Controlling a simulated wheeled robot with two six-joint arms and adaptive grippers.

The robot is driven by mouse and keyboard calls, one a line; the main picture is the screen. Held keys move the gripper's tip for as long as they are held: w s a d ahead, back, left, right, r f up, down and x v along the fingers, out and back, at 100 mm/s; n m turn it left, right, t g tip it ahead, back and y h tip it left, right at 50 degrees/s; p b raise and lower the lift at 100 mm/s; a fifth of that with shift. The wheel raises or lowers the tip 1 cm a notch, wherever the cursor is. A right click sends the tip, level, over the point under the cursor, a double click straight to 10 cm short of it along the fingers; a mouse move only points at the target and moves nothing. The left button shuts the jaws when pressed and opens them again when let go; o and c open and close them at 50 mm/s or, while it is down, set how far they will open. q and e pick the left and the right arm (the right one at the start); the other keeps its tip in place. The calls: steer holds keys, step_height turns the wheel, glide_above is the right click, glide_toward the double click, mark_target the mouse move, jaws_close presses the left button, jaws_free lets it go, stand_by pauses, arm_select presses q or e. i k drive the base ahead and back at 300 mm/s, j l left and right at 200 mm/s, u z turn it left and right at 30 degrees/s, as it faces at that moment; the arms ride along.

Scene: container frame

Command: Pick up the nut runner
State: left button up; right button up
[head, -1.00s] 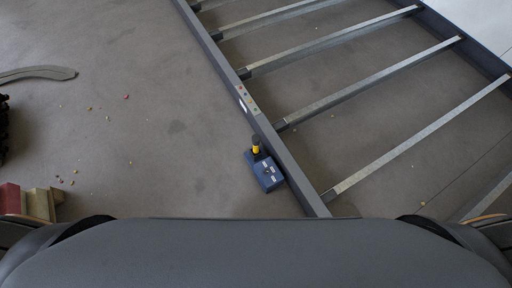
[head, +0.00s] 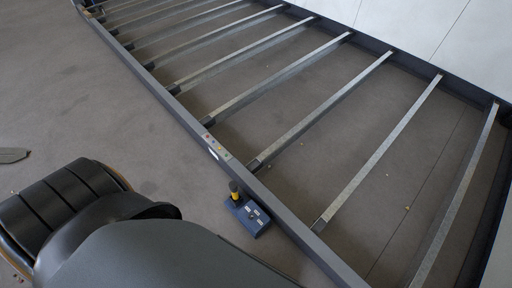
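The nut runner (head: 234,188) seems to be the small upright tool with a yellow body and dark top. It stands in or against a blue box (head: 250,215) on the floor. The box is beside the near long rail of the metal frame, at the lower middle of the head view. Its lower part is hidden by the box. Neither of my grippers is in view.
The dark container frame (head: 160,88) crosses the view diagonally, with several pale metal crossbars (head: 285,110) between its rails. Small coloured dots and a white label mark the rail (head: 216,148). Open grey floor (head: 110,110) lies left of the frame.

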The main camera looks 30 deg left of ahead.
mark_target(233, 186)
steer(key=j+z, duration=0.2)
steer(key=j, duration=0.3)
steer(key=j+z, duration=0.2)
steer(key=j, duration=0.25)
steer(key=j+z, duration=0.15)
steer(key=j, duration=0.35)
steer(key=k+j+z, duration=0.2)
steer(key=j, duration=0.25)
steer(key=j+z, duration=0.2)
steer(key=j, duration=0.3)
steer(key=k+j+z, duration=0.2)
steer(key=j, duration=0.2)
steer(key=k+j+z, duration=0.2)
steer(key=j, duration=0.25)
steer(key=i, duration=0.1)
